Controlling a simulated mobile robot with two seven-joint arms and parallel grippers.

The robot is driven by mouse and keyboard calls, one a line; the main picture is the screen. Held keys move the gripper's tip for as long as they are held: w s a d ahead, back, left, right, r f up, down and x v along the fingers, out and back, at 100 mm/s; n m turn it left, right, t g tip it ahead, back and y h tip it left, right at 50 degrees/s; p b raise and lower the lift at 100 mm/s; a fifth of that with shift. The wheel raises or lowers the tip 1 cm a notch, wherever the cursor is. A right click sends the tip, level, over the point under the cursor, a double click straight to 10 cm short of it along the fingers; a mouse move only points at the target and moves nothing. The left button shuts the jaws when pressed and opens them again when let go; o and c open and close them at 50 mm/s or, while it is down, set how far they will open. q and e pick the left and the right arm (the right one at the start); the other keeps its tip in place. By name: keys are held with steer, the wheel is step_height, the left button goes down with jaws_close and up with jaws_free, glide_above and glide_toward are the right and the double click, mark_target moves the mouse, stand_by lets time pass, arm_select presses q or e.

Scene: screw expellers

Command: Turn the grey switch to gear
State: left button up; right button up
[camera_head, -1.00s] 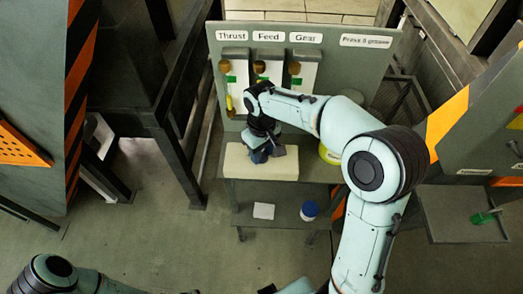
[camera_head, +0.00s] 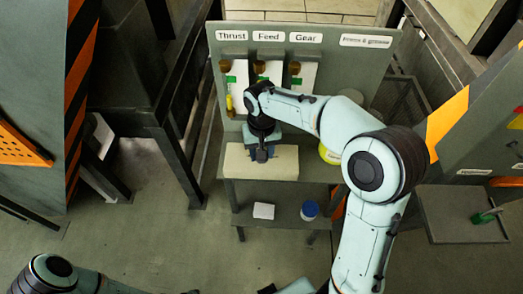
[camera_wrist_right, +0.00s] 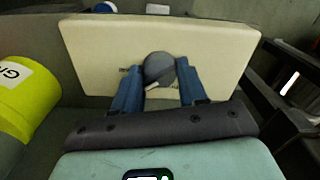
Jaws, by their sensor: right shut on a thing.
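The cream switch box (camera_head: 285,167) stands on the front of the grey bench. The grey round switch (camera_wrist_right: 158,66) sits on the box face and shows in the right wrist view, with a light pointer mark at its lower edge. My right gripper (camera_wrist_right: 159,80) has its two blue fingers on either side of the switch and is shut on it. Small lettering beside the switch is mostly hidden by the fingers. In the head view my right gripper (camera_head: 262,152) hides the switch.
A back panel (camera_head: 385,62) with Thrust, Feed and Gear labels stands behind the bench. A yellow-green container (camera_wrist_right: 22,97) is beside the box. A blue-lidded jar (camera_head: 310,209) and white block (camera_head: 263,211) are on the lower shelf. A side tray (camera_head: 440,215) is at the right.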

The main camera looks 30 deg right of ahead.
steer(key=shift+m, duration=2.1)
arm_select(q)
steer(key=shift+f, duration=0.1)
arm_select(e)
steer(key=o, duration=1.1)
steer(key=shift+c, duration=0.2)
steer(key=shift+r, duration=0.1)
arm_select(q)
steer(key=w+r+p, duration=0.2)
steer(key=shift+w+r, duration=0.15)
steer(key=shift+r, duration=0.15)
arm_select(e)
step_height(320, 180, up, 13)
steer(key=shift+r, duration=0.15)
